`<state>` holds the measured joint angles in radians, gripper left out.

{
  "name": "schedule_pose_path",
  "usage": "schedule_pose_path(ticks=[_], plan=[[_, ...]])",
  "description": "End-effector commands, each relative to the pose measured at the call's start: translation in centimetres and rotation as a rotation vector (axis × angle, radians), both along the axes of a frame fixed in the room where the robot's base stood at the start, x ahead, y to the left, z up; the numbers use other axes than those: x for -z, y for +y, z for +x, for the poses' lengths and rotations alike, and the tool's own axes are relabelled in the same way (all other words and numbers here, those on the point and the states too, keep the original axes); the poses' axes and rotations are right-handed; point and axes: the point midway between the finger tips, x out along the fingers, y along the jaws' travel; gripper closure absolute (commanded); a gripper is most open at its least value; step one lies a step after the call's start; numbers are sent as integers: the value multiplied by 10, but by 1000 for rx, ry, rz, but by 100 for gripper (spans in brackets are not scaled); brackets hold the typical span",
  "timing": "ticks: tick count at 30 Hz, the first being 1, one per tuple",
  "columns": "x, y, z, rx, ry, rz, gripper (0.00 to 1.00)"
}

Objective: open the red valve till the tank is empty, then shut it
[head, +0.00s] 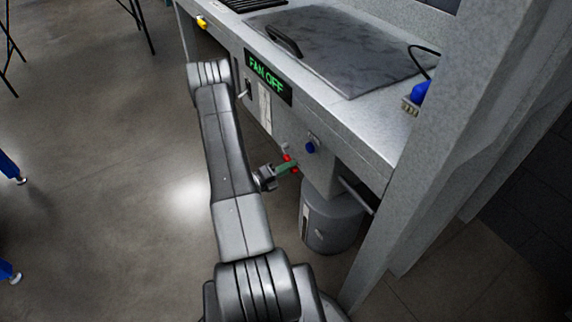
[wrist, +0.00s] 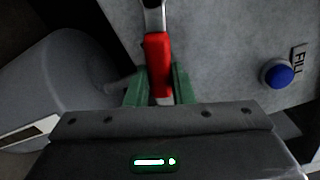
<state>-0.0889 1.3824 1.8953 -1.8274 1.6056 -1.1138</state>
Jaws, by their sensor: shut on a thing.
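The red valve handle (wrist: 158,55) is in the wrist view, on a metal lever by the grey panel. My gripper (wrist: 158,88) is shut on the handle, its green fingers on either side. In the head view my gripper (head: 286,168) is at the front of the stand, and small red parts of the valve handle (head: 296,171) show at its fingers. The grey tank (head: 335,222) stands below the panel and also shows at left in the wrist view (wrist: 75,70). A pale strip is on its side; I cannot read the level.
A blue button (wrist: 279,74) labelled FILL is right of the valve. A green FAN OFF sign (head: 268,77) and a small lever (head: 243,90) are on the stand's front. A grey post (head: 440,130) rises at right. The floor at left is mostly clear.

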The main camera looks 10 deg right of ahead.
Motion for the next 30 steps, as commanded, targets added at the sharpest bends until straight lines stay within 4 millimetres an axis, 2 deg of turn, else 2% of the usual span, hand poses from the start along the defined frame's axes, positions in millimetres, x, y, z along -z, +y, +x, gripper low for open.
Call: schedule_pose_path(ticks=[3, 12, 30], plan=[[-11, -1, -2, 0, 87, -32, 100], [-22, -1, -3, -1, 250, -91, 100], [-25, -1, -3, -2, 321, -118, 100]])
